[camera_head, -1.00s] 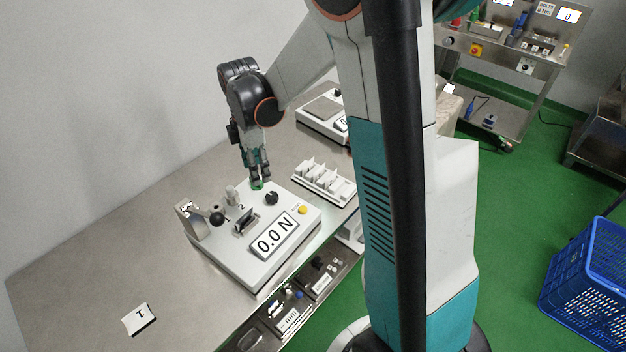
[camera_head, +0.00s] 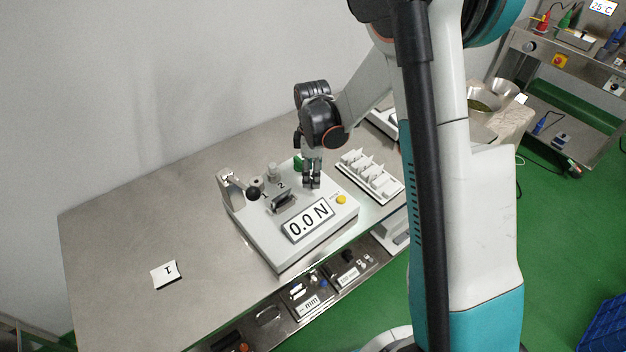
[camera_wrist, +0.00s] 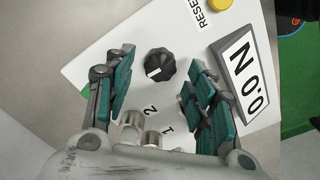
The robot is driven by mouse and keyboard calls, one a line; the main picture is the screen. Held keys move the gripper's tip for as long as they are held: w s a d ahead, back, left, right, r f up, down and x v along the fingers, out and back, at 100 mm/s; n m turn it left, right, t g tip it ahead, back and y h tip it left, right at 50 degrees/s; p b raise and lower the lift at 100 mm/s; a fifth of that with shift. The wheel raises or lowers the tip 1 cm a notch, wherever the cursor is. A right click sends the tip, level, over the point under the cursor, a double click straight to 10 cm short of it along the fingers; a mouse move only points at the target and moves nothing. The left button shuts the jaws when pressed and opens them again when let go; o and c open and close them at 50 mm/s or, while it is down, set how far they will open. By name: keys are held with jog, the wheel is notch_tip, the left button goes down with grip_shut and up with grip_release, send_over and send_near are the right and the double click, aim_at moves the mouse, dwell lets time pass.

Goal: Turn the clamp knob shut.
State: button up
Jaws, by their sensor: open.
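The black fluted knob (camera_wrist: 160,63) with a white mark stands on the white top of the force tester (camera_head: 275,262). It is the only fluted knob I can make out, but no label names it as the clamp knob. My gripper (camera_head: 311,184) is over the tester's back right part and hides the knob in the head view. In the wrist view my gripper (camera_wrist: 160,70) is open, with green-padded fingers on either side of the knob and a gap to each. I cannot tell how far above the knob the fingertips are.
The display (camera_head: 308,220) reads 0.0 N, with a yellow button (camera_head: 341,199) beside it. A black ball (camera_head: 253,193) and metal posts (camera_head: 272,172) stand left of my gripper. A white rack (camera_head: 370,177) is to the right. The table's left side is mostly clear.

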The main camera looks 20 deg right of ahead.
jog(key=shift+f, duration=1.25)
jog(key=c, duration=1.1)
